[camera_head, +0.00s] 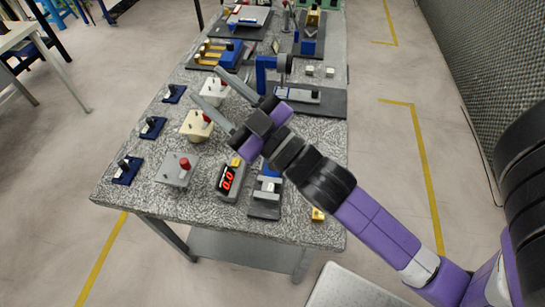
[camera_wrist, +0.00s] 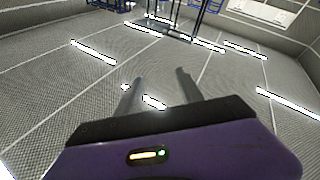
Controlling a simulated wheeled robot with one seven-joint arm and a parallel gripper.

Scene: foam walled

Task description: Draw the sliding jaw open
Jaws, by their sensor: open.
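A small vise-like fixture (camera_head: 266,196) sits near the front of the speckled bench, with pale grey blocks and a blue part on a dark base. It appears to be the one with the sliding jaw, but the gap between its jaws is too small to judge. My gripper (camera_head: 206,84) is open and empty, raised over the bench with its two long grey fingers pointing to the upper left. It is away from the fixture, which lies below and nearer. In the wrist view, both fingers (camera_wrist: 158,80) stand apart with nothing between them; the fixture is not seen there.
A grey box with a red knob (camera_head: 178,170) and a cream box (camera_head: 196,125) stand farther left. A blue clamp frame (camera_head: 268,70) stands behind. A small yellow block (camera_head: 318,214) lies right.

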